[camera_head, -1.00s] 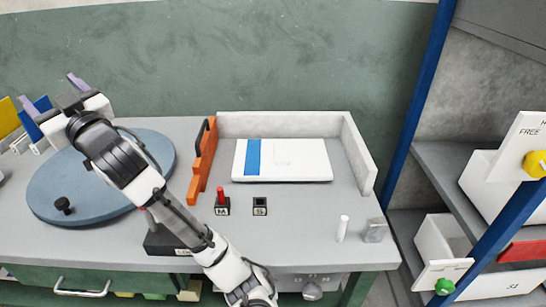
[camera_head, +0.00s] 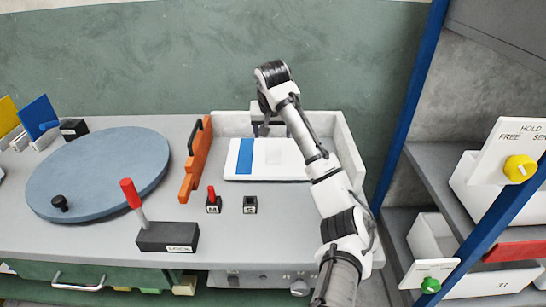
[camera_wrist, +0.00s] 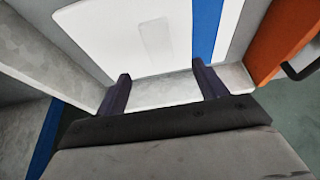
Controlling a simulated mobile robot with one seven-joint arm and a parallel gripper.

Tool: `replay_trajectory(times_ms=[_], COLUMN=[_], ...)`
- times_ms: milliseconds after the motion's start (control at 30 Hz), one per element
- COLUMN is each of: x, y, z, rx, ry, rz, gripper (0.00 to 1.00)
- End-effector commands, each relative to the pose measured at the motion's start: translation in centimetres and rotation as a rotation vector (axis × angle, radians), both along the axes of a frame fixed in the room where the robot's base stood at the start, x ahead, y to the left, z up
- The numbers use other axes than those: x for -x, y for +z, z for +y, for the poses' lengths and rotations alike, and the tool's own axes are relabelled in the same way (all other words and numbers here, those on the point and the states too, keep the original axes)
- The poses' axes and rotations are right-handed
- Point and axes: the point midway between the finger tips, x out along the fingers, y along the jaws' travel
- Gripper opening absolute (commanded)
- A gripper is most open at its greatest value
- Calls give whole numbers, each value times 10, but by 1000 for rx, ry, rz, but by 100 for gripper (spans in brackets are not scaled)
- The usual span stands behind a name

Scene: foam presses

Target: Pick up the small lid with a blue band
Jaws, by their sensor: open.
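The white lid with a blue band (camera_head: 285,165) lies flat on the bench inside a low grey three-sided wall. The blue band runs across it near its left end. In the wrist view the lid (camera_wrist: 105,40) fills the upper middle, with a pale raised rectangle on its face. My gripper (camera_head: 267,130) is over the lid's far edge, near the back wall. In the wrist view my open gripper (camera_wrist: 163,85) has its two dark fingers apart at the lid's edge, with nothing between them that I can see held. Whether the fingers touch the lid cannot be told.
The grey wall (camera_head: 350,145) bounds the back and right. An orange block with a black handle (camera_head: 196,160) stands at the left. A blue round disc (camera_head: 110,165), a red-knobbed lever (camera_head: 128,190) and small switches (camera_head: 213,203) sit on the bench. Shelves with bins are far right.

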Motion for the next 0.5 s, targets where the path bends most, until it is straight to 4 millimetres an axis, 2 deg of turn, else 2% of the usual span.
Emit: replay_trajectory(times_ms=[100, 200, 500], x=[-9, -14, -25], y=[-21, -33, -56], z=[-1, 0, -2], rx=[0, 0, 1], ry=[-1, 0, 0], rz=[2, 0, 1], gripper=[71, 71, 71])
